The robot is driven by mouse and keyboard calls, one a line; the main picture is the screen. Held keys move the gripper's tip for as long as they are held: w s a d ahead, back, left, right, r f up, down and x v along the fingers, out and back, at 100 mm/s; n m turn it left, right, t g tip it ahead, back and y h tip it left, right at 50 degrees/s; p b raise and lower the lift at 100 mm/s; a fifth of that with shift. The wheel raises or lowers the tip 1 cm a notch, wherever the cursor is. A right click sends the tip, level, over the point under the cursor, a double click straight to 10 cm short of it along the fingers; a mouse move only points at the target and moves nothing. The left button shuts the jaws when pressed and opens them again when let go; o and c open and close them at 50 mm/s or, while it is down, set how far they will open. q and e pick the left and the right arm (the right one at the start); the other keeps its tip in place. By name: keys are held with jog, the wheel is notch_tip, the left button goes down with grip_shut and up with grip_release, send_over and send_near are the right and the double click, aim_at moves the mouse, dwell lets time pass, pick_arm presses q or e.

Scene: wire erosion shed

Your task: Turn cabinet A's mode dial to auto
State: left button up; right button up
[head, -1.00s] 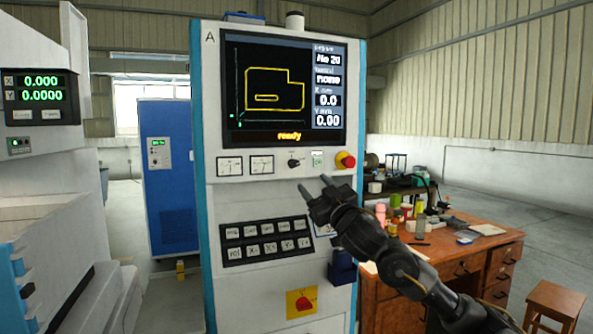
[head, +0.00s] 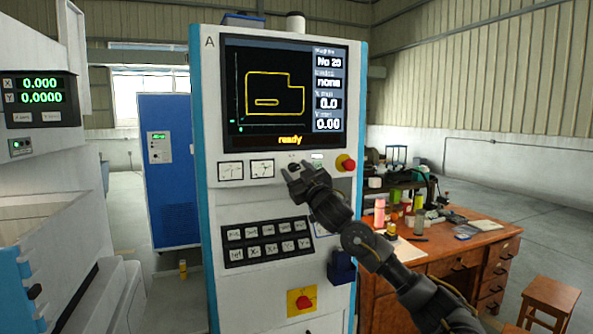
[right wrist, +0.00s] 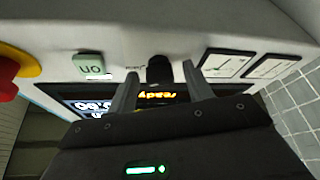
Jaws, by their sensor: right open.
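Cabinet A (head: 280,192) is a pale panel with blue edges and the letter A at its top left. Its mode dial (right wrist: 158,69) is a small black knob below the screen; in the head view my right gripper largely covers it. My right gripper (head: 295,168) is at the panel, open. In the right wrist view its two fingers (right wrist: 160,80) stand on either side of the dial, with gaps visible. I cannot read the dial's setting. My left gripper is not in view.
A red emergency button (head: 347,164) on a yellow base and a pale green "on" button (right wrist: 90,66) sit beside the dial. Two gauges (head: 247,169) are on its other side. The screen (head: 280,95) reads "ready". A wooden desk (head: 450,255) stands at right.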

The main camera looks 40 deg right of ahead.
jog(key=shift+a, duration=0.1)
jog(key=c, duration=1)
jog(key=shift+n, duration=0.4)
jog(key=n+y+p, duration=0.1)
jog(key=n+y, duration=0.1)
jog(key=n, duration=0.1)
jog(key=shift+s+r, duration=0.1)
jog(key=shift+r, duration=0.05)
jog(key=n+p, duration=0.1)
jog(key=n, duration=0.1)
jog(key=n+g+y+p, duration=0.1)
jog(key=n, duration=0.1)
jog(key=n+y+p, duration=0.1)
jog(key=n, duration=0.1)
jog(key=shift+d+r, duration=0.15)
jog(key=shift+d, duration=0.1)
jog(key=n+g+p, duration=0.1)
jog(key=n, duration=0.1)
jog(key=n+g+y+p, duration=0.1)
jog(key=n+p, duration=0.1)
jog(key=n, duration=0.1)
jog(key=shift+r, duration=0.1)
jog(key=shift+n+g+p, duration=0.4)
jog(key=shift+n+p, duration=0.2)
jog(key=shift+n, duration=0.3)
